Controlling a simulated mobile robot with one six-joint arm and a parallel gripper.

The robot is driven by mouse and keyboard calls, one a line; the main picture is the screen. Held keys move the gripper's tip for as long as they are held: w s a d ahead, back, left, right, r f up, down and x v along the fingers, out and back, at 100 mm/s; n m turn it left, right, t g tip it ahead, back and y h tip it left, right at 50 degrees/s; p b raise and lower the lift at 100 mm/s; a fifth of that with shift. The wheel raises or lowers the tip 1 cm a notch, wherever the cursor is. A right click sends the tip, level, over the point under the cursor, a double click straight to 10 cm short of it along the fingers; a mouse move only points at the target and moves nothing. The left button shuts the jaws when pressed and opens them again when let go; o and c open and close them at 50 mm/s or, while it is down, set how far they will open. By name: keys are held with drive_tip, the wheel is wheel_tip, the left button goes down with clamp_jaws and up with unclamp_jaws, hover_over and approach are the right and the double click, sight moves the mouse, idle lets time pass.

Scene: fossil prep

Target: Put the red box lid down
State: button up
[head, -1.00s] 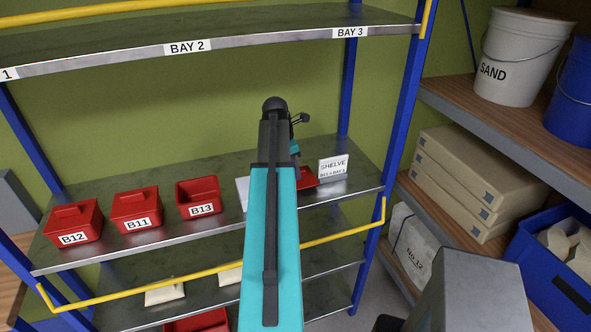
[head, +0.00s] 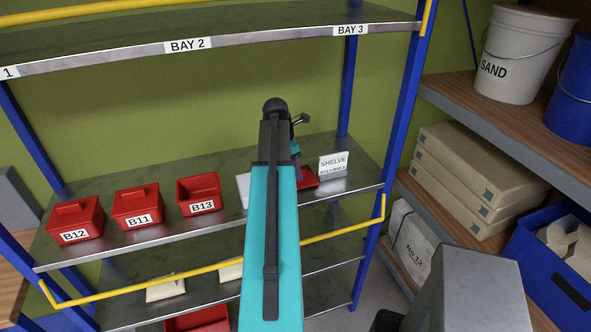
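A red piece (head: 308,178), which looks like the red box lid, shows just right of my arm at the middle shelf, left of the small white sign. My arm hides most of it, so I cannot tell whether it rests on the shelf or is held just above it. My gripper's fingers are hidden behind my arm. The red box B13 (head: 200,190) stands open on the same shelf, left of my arm.
The white sign (head: 333,166) stands at the shelf's right. A yellow rail (head: 180,276) runs in front, below shelf level. A blue post (head: 405,100) bounds the right side. More red shows on the lower shelf (head: 120,301).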

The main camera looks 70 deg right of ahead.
drive_tip(key=shift+r, duration=0.15)
drive_tip(key=b+v, duration=0.4)
drive_tip(key=v, duration=0.8)
drive_tip(key=shift+b, duration=0.4)
idle(0.7)
